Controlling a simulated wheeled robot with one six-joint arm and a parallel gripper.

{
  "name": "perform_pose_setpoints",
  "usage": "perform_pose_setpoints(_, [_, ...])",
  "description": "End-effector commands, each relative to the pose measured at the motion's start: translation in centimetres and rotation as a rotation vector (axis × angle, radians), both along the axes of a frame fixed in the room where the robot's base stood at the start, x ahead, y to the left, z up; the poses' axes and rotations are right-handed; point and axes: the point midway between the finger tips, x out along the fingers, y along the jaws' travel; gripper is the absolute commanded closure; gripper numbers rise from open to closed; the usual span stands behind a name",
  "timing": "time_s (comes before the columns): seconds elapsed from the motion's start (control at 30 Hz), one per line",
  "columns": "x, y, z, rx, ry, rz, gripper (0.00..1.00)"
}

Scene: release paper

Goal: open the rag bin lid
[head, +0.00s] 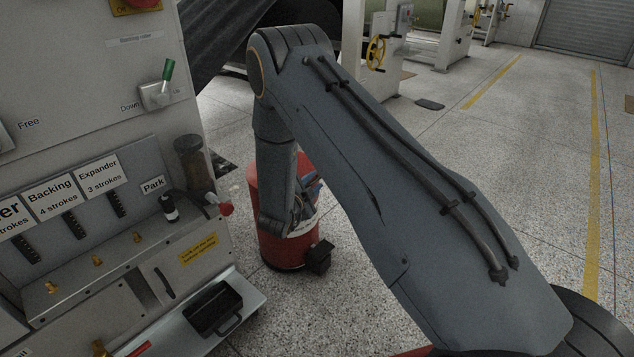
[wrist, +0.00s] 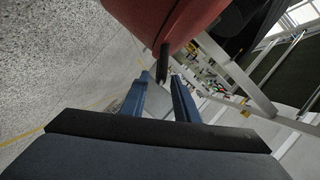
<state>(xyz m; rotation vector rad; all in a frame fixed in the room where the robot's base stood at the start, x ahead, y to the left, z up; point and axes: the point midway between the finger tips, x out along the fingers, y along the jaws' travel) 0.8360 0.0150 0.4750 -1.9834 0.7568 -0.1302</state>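The red rag bin (head: 265,205) stands on the floor behind my arm in the head view. My arm hides much of its upper part. In the wrist view the bin's red surface (wrist: 165,22) fills the top middle. A short dark bar (wrist: 163,60) sticks out from it towards my gripper. I cannot tell for sure whether it is the lid's handle. My gripper (wrist: 160,79) is open, its two blue fingers apart, with the bar's end showing between the fingertips. Contact is not clear. In the head view only bits of blue finger show beside the bin.
A grey machine panel (head: 95,200) with levers and labels stands close at left. Its low shelf (head: 250,302) holds a black tray (head: 213,308). A black block (head: 320,256) sits at the bin's foot. Speckled floor (head: 530,120) is open to the right.

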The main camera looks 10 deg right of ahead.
Motion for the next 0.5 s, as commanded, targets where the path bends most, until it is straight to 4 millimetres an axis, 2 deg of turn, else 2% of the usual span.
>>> perform_pose_setpoints(0.2, [1.7, -1.4, -0.6, 0.0, 0.001, -0.002, 0.72])
perform_pose_setpoints(0.5, [1.9, -1.7, -0.6, -0.001, 0.002, -0.003, 0.72])
